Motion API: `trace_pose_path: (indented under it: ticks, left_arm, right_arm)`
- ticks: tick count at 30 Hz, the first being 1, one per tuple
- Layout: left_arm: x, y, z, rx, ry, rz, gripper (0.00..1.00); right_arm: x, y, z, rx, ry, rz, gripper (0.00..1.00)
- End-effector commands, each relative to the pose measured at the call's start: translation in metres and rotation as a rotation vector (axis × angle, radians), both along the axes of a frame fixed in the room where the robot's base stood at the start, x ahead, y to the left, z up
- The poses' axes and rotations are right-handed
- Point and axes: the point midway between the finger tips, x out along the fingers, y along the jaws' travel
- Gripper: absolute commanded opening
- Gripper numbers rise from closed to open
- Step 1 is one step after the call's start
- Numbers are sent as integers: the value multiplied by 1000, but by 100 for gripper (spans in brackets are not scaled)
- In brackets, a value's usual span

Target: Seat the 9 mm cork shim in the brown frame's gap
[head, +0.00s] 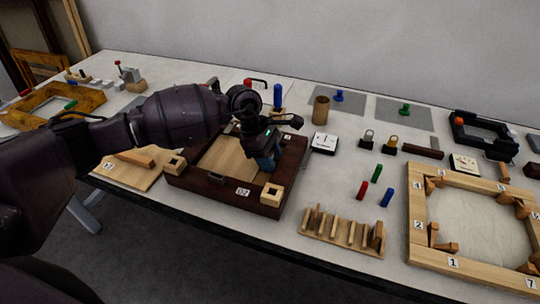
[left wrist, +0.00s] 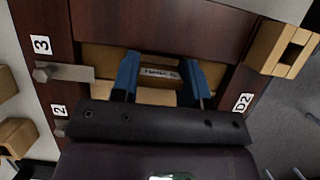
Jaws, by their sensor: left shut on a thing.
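The dark brown frame (head: 222,193) lies on the table around a pale wooden panel (head: 228,160). My left gripper (head: 268,163) reaches down over the frame's right part, inside its rim. In the left wrist view the blue fingertips of my left gripper (left wrist: 160,80) are shut on the tan cork shim (left wrist: 160,72), whose printed label shows between them. The shim lies close to the frame's dark inner edge (left wrist: 165,30); I cannot tell whether it is in the gap. In the head view the fingers hide it. My right gripper is not in view.
Light wooden corner blocks (head: 272,194) sit on the frame. A wooden rack (head: 342,232) with upright pieces stands to the right, near red, green and blue pegs (head: 376,173). A pale numbered frame (head: 450,262) lies farther right. A cork cylinder (head: 321,110) stands behind.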

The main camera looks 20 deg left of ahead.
Motion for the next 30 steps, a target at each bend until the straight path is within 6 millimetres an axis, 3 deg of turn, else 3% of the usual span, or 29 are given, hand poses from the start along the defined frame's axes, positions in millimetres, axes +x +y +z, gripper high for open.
trace_pose_path:
  ticks: [1,7,19,30]
  left_arm:
    - [0,0,-1,0,0,0,43]
    - [0,0,0,0,0,0,71]
    - [0,0,0,0,0,0,71]
    - [2,26,61,1,-4,1,71]
  right_arm:
    - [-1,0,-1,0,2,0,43]
    - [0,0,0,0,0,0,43]
    - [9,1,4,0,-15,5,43]
    - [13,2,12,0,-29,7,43]
